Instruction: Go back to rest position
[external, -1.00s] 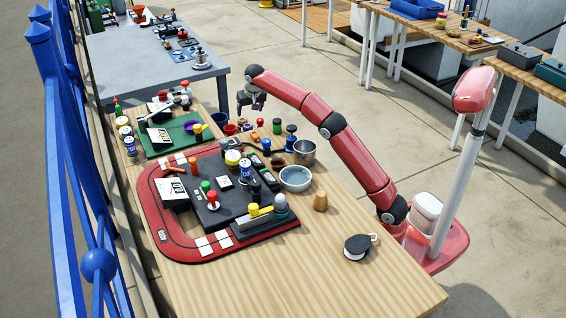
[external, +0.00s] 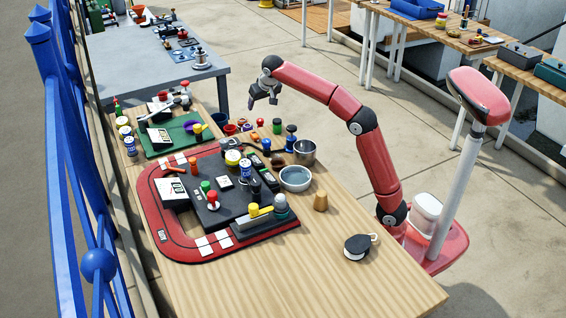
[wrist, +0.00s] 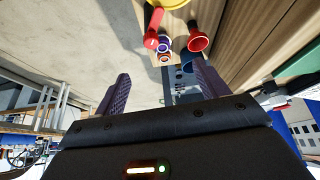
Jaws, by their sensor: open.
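My gripper (external: 263,101) is in the external view, raised above the far right part of the wooden table (external: 350,284). In the wrist view my gripper (wrist: 160,92) shows two purple ridged fingers spread wide apart. It is open, with nothing held between the fingers. It is clear of the table and of the objects on it.
A red mat (external: 152,232) with a black board and several knobs lies on the table. A metal pot (external: 305,152), a pale bowl (external: 295,179) and several small coloured pieces stand near the right edge. A blue railing (external: 97,266) runs along the left. The floor at right is open.

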